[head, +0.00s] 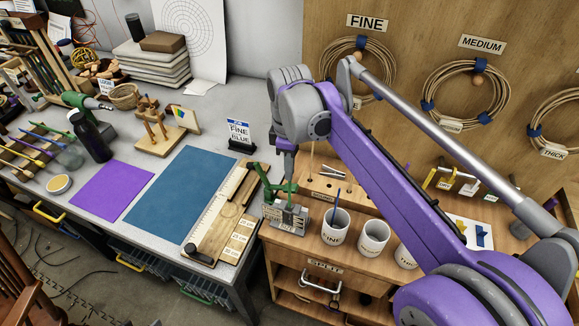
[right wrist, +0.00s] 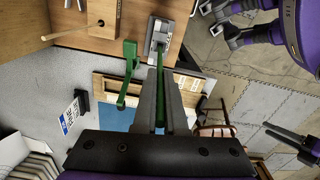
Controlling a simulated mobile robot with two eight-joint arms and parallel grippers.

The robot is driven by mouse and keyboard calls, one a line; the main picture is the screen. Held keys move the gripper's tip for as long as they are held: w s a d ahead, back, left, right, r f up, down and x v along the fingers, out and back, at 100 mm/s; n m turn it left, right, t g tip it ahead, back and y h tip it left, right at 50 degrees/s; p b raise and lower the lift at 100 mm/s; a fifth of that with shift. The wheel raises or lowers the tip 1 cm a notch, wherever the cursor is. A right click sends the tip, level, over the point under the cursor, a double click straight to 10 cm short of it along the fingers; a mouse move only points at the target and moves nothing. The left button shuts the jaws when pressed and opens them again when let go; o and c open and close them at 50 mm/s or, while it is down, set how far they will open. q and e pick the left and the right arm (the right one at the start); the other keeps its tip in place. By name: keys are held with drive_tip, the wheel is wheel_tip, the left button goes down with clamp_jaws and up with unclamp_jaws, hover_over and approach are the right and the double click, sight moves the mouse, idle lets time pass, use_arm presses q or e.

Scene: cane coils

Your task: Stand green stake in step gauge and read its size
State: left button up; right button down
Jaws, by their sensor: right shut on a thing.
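My right gripper (head: 287,172) points down over the step gauge (head: 290,214), a grey metal block on the wooden cabinet top. In the right wrist view its dark fingers (right wrist: 161,85) are shut on the green stake (right wrist: 160,62), which runs between them to the gauge (right wrist: 158,36). I cannot tell whether the stake's end is seated in a step. A separate green bracket-like piece (right wrist: 129,72) stands beside it. A dark fingered part (right wrist: 288,136) at the right edge of the wrist view looks like my left gripper; its opening is unclear.
White cups (head: 335,227) stand close right of the gauge, the nearest marked FINE and holding a blue stake. A wooden block (head: 325,187) sits behind. A ruled wooden board (head: 228,215) and blue mat (head: 180,195) lie left. Cane coils (head: 358,72) hang on the back panel.

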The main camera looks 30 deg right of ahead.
use_arm(q)
drive_tip(key=shift+f, duration=0.15)
use_arm(e)
drive_tip(key=shift+f, duration=0.25)
drive_tip(key=shift+f+b, duration=1.65)
drive_tip(key=shift+f, duration=1.25)
use_arm(q)
drive_tip(key=f, duration=0.2)
drive_tip(key=s+f, duration=0.1)
drive_tip(key=f, duration=0.1)
drive_tip(key=shift+s, duration=0.15)
use_arm(e)
drive_tip(key=c, duration=0.9)
unclamp_jaws()
drive_tip(key=shift+r, duration=0.1)
use_arm(q)
drive_tip(key=shift+r+p, duration=0.45)
drive_tip(key=shift+r, duration=0.15)
use_arm(e)
wheel_tip(320, 180, up, 11)
